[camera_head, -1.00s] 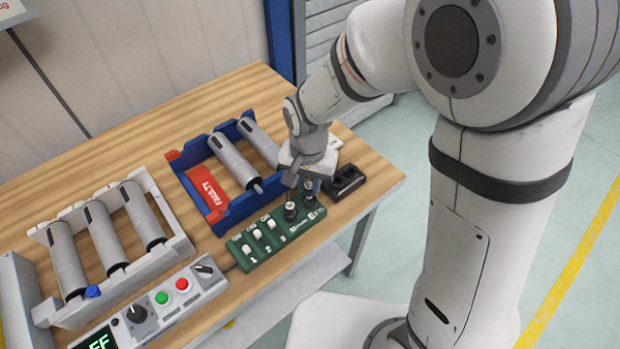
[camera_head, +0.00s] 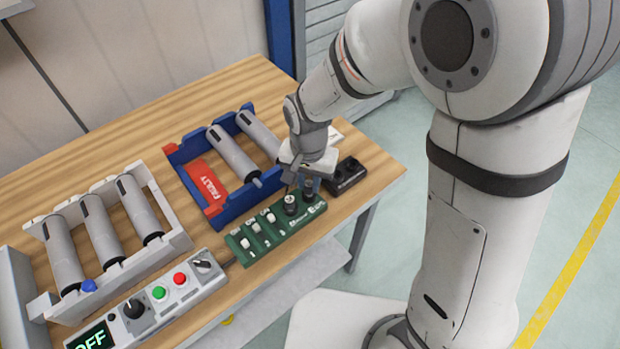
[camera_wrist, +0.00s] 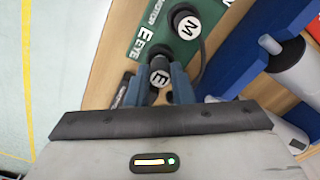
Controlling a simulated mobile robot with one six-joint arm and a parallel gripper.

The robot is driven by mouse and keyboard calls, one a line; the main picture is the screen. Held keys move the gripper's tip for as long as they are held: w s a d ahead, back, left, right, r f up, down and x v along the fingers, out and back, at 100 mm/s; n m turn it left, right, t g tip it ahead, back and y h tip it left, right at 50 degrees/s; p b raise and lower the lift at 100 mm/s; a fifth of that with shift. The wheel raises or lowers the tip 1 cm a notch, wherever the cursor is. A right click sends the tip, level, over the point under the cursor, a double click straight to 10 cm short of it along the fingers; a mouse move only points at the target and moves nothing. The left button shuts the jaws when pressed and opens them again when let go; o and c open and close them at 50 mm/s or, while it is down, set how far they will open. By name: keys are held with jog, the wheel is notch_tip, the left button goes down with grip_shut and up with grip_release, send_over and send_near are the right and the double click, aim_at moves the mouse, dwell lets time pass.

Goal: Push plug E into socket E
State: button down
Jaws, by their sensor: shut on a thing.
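Plug E (camera_wrist: 159,75), dark with a white E on its round top, is between the two fingers of my gripper (camera_wrist: 161,84) in the wrist view. My gripper (camera_head: 300,184) is shut on it. In the head view plug E (camera_head: 310,187) is upright at the right end of the green socket board (camera_head: 262,237). In the wrist view it sits beside the board's E EYE label (camera_wrist: 149,44). Socket E is hidden under the plug and fingers, so I cannot tell how deep the plug is.
Plug M (camera_head: 290,203) stands on the board close left of my gripper. A black two-hole block (camera_head: 348,176) is to the right. A blue tray (camera_head: 218,213) with grey rollers lies behind, and a control box (camera_head: 165,296) is in front left.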

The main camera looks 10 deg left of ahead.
jog(key=shift+f+b, duration=0.3)
jog(key=shift+f, duration=0.15)
dwell(0.5)
jog(key=c, duration=1.2)
grip_release()
jog(key=shift+r, duration=0.1)
notch_tip(320, 180, up, 8)
jog(key=shift+f, duration=0.15)
jog(key=s+d+r+t, duration=0.1)
jog(key=s+d+r, duration=0.1)
jog(key=d, duration=0.5)
jog(key=s+d+r+n+t, duration=0.1)
jog(key=s+d+r, duration=0.2)
jog(key=d, duration=0.5)
jog(key=s+d+r+t, duration=0.1)
jog(key=s+d+r, duration=0.1)
jog(key=d, duration=0.6)
jog(key=shift+s+d+r, duration=0.2)
jog(key=shift+d+r, duration=0.05)
jog(key=shift+r, duration=0.1)
